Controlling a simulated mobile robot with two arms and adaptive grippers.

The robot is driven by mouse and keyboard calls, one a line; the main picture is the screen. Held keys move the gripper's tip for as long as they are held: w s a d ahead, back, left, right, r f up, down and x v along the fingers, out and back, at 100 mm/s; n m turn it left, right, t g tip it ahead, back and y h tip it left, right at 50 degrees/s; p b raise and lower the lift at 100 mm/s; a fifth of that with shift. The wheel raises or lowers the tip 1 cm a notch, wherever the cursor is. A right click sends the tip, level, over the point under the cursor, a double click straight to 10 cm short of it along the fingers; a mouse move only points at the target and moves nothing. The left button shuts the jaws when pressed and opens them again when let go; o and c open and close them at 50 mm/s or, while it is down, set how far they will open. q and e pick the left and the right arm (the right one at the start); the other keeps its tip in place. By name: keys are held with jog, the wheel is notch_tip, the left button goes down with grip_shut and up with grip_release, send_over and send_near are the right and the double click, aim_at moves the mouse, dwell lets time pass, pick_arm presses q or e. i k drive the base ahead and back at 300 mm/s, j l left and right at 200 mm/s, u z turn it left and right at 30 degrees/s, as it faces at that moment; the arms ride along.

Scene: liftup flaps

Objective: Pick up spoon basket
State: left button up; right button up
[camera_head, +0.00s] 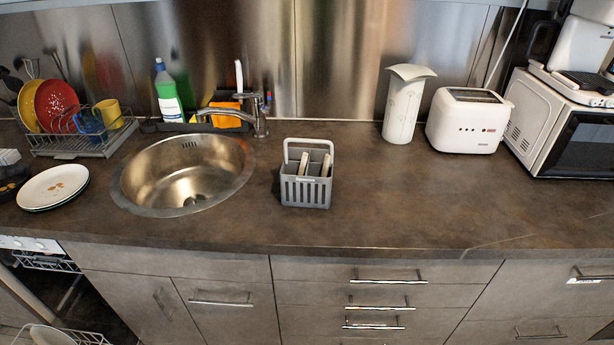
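The grey spoon basket (305,192) stands upright on the brown countertop, just right of the sink. It has slotted sides, inner dividers and a pale handle arching up at its back. Some light-coloured utensils or inserts show inside its compartments, too small to tell exactly. Nothing touches the basket from outside. Neither of my grippers shows in the head view.
A round metal sink (183,174) with a faucet (258,115) lies left of the basket. A dish rack (75,142) and stacked plates (52,187) are further left. A white vase (403,105), toaster (467,121) and microwave (560,130) stand right. The counter (400,200) right of the basket is clear.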

aim_at(310, 191)
jog(key=k+u, duration=0.25)
jog(key=u, duration=0.15)
jog(key=k+j+u, duration=0.1)
jog(key=k+u, duration=0.25)
jog(key=u, duration=1.75)
jog(key=i+l, duration=0.05)
jog(key=l, duration=0.05)
